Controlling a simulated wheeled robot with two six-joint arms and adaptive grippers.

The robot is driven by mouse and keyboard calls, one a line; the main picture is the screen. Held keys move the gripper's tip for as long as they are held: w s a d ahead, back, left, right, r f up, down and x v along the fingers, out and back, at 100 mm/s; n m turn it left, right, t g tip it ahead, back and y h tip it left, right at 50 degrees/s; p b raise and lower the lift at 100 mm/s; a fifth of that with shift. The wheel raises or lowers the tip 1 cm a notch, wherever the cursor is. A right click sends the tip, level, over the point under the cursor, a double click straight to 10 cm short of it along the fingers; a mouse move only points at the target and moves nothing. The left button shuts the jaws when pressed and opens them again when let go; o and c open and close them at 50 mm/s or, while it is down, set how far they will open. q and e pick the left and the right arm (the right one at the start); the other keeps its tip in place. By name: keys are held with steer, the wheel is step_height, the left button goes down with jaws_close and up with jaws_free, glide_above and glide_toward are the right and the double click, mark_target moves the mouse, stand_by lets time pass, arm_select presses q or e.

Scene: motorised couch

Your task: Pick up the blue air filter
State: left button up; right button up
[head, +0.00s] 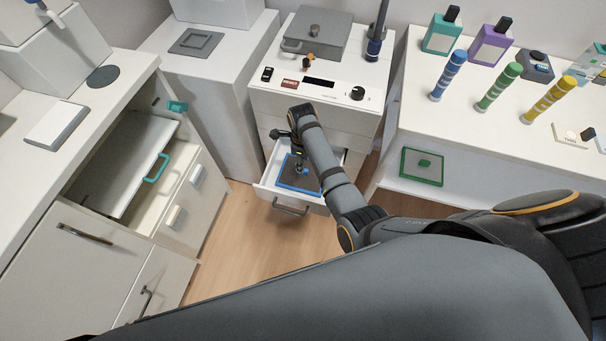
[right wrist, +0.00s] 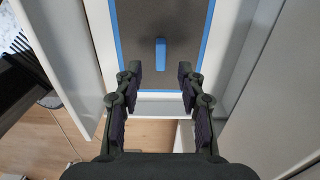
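The blue air filter (head: 289,179) is a flat dark grey panel with a blue rim. It lies in the open drawer (head: 265,185) of the middle white cabinet. In the right wrist view the filter (right wrist: 190,25) shows its blue tab (right wrist: 160,54) near the middle. My right gripper (head: 299,165) hangs over the drawer and hides part of the filter. In the right wrist view the gripper (right wrist: 160,80) is open, with its fingers either side of the tab's line. The tab shows beyond the fingertips, with nothing held. My left gripper is not in view.
A green-framed panel (head: 422,167) sits on the lower shelf at right. Bottles and striped cylinders (head: 448,76) stand on the right counter. The left cabinet has a pulled-out tray (head: 118,165) with a teal handle. Drawer walls (right wrist: 101,35) flank the filter closely.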

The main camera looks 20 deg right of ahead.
step_height(320, 180, down, 5)
steer(key=shift+d+b, duration=0.1)
steer(key=shift+b, duration=0.5)
jaws_close()
